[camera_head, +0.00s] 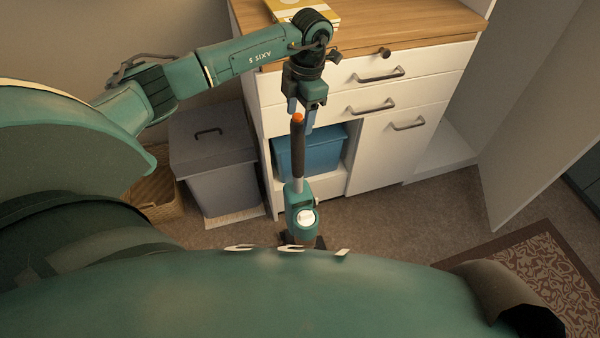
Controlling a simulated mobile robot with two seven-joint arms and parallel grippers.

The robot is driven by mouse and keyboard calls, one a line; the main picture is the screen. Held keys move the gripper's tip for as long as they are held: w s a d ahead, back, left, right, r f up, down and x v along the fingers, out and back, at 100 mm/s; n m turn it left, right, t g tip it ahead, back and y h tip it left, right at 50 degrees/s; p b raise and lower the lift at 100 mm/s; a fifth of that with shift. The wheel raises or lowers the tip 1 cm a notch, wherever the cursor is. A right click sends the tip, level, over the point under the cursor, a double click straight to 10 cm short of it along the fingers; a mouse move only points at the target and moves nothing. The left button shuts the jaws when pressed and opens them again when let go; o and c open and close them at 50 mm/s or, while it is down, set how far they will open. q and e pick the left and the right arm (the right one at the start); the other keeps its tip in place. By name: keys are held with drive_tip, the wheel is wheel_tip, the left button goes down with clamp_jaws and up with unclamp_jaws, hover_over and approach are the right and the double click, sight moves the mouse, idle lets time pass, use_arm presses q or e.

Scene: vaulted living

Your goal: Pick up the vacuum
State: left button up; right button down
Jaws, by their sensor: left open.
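The vacuum (299,190) stands upright on the floor in front of the white cabinet. It has a teal body, a dark handle and an orange tip at the top. Its foot is partly hidden behind my own body. My left gripper (302,112) points down from above, its two fingers apart at the orange top of the handle. Whether the fingers touch the handle I cannot tell. My right gripper is not in view.
The white cabinet (390,150) with drawers stands close behind the vacuum, a blue bin (325,152) in its open compartment. A grey lidded bin (225,190) and a wicker basket (157,193) stand left.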

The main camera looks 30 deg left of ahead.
sight(297, 130)
use_arm(q)
drive_tip(key=shift+s+a+f, duration=0.1)
drive_tip(key=shift+s+f, duration=0.05)
drive_tip(key=shift+f, duration=0.75)
drive_tip(key=shift+s+a+f, duration=0.1)
drive_tip(key=shift+s+f, duration=0.05)
drive_tip(key=shift+f, duration=0.7)
drive_tip(key=shift+s+f, duration=0.15)
drive_tip(key=shift+f, duration=0.75)
drive_tip(key=shift+c, duration=0.5)
clamp_jaws()
drive_tip(key=shift+w+r, duration=0.1)
drive_tip(key=shift+r, duration=0.05)
